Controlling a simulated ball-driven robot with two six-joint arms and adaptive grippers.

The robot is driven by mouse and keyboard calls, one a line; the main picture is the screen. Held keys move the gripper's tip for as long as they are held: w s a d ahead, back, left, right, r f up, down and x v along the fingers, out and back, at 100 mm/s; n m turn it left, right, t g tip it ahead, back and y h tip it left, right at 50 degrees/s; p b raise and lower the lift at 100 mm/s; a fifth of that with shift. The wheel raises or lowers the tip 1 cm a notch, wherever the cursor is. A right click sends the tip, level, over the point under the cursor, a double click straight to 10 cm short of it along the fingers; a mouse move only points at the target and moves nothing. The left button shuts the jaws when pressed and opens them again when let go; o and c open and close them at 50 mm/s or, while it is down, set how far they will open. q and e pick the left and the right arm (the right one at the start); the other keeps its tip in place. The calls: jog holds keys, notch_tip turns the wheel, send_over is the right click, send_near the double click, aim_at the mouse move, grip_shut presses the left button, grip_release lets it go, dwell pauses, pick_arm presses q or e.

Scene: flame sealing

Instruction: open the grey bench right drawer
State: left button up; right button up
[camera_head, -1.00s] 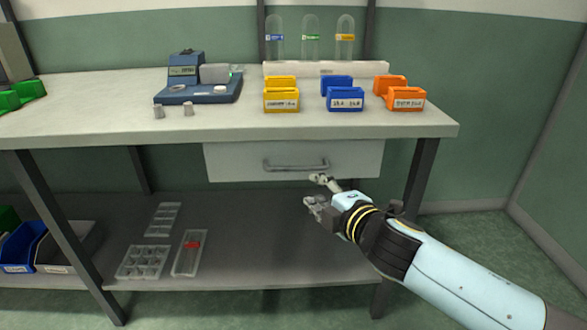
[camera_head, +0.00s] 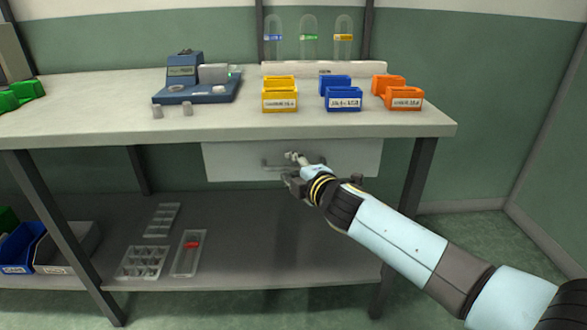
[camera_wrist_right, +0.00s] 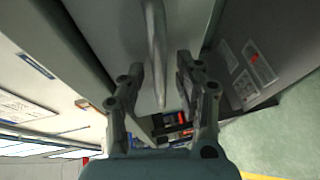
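The grey bench drawer (camera_head: 230,158) is shut under the right part of the bench top. Its bar handle (camera_head: 266,164) is partly hidden behind my right gripper (camera_head: 291,169) in the head view. In the right wrist view, my right gripper (camera_wrist_right: 160,68) is open, with its fingers on either side of the handle (camera_wrist_right: 155,45). The handle lies in the gap between the fingertips, and I see no finger closed on it. My left gripper is not in view.
The bench top (camera_head: 100,115) carries a blue device (camera_head: 195,90) and yellow, blue and orange bins (camera_head: 280,100). The lower shelf (camera_head: 230,260) holds clear trays (camera_head: 143,262). A bench leg (camera_head: 420,170) stands right of the drawer. The floor in front is clear.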

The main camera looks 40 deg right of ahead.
grip_shut()
dwell(0.3)
